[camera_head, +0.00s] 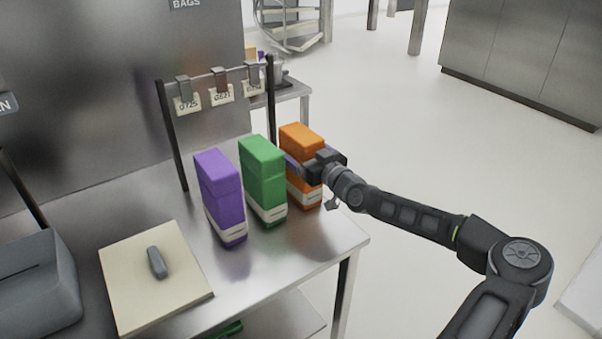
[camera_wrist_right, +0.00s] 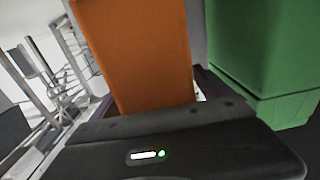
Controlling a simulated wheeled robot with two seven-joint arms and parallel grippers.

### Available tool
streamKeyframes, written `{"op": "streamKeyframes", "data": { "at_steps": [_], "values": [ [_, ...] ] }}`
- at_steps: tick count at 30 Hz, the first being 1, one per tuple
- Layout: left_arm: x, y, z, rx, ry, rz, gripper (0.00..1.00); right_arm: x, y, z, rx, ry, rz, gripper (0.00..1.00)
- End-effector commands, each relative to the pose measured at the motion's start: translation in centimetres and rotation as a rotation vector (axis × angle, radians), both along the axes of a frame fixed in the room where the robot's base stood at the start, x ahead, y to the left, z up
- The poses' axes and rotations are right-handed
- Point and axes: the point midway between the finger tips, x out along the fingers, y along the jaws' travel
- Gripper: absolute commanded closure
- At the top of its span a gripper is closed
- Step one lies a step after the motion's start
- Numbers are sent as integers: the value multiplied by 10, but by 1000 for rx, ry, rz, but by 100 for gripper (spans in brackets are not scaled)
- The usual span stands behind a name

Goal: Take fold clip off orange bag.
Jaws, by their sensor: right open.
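The orange bag (camera_head: 301,136) stands upright at the right end of a row of three bags on the steel table. In the right wrist view the orange bag (camera_wrist_right: 138,50) fills the upper middle, right in front of the gripper body. My right gripper (camera_head: 308,166) is open at the upper part of the orange bag, across its front and side. I cannot tell whether it touches the bag. No fold clip can be made out on the orange bag; the gripper covers part of it. My left gripper is not in view.
The green bag (camera_head: 262,165) stands close left of the orange one, then the purple bag (camera_head: 219,190). A beige board (camera_head: 185,280) carries a grey clip-like piece (camera_head: 157,262). A grey bin (camera_head: 38,285) is at left. A rail (camera_head: 222,71) with tagged clips stands behind.

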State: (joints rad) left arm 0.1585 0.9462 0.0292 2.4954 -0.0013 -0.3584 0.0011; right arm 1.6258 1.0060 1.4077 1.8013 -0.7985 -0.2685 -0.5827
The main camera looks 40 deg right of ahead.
Motion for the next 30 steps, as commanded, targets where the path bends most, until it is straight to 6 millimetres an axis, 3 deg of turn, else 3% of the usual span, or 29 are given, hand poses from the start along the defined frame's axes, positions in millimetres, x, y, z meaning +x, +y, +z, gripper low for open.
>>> {"op": "streamKeyframes", "data": {
  "at_steps": [5,30],
  "values": [
    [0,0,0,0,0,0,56,0,0,0,0,0,0,18],
    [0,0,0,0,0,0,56,0,0,0,0,0,0,87]
  ]
}}
